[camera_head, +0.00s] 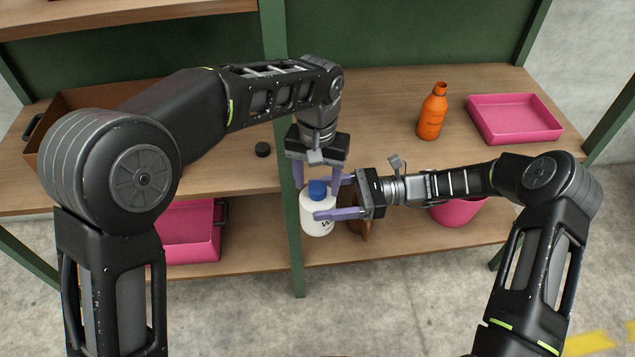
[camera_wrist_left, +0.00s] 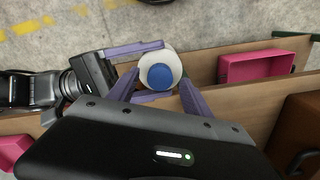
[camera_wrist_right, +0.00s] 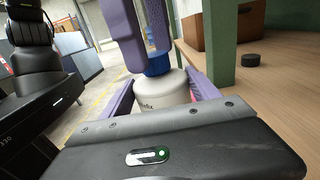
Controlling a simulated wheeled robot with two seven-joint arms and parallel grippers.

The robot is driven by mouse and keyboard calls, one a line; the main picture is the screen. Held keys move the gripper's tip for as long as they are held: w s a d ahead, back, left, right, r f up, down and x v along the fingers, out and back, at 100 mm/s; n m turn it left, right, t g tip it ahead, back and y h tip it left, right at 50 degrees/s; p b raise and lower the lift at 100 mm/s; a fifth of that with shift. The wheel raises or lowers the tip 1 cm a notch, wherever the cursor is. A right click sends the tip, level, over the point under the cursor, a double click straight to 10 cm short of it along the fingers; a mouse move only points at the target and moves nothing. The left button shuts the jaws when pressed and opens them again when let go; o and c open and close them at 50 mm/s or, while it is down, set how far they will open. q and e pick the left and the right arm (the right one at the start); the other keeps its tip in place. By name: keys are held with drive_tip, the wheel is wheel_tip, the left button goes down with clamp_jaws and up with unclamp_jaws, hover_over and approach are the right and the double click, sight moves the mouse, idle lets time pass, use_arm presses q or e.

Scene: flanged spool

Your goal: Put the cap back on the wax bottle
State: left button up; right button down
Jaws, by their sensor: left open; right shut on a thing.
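The white bottle (camera_head: 316,213), with part of a dark label showing, is upright in front of the upper shelf's edge. Its blue cap (camera_head: 318,188) sits on its top; whether it is tight cannot be told. My right gripper (camera_head: 330,202) is shut on the bottle body from the right; the bottle also shows in the right wrist view (camera_wrist_right: 163,91). My left gripper (camera_head: 317,180) points down from above, open, its fingers on either side of the cap. In the left wrist view the cap (camera_wrist_left: 160,77) lies between those fingers, with a gap visible.
A small black disc (camera_head: 262,149), an orange bottle (camera_head: 432,112) and a pink tray (camera_head: 515,118) are on the upper shelf. A brown box (camera_head: 75,105) is at left. A pink bin (camera_head: 187,235) and a pink container (camera_head: 458,211) are below. A green post (camera_head: 297,262) stands close by.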

sight(311, 216)
use_arm(q)
wheel_tip(311, 216, up, 6)
drive_tip(key=shift+r, duration=0.2)
idle(0.4)
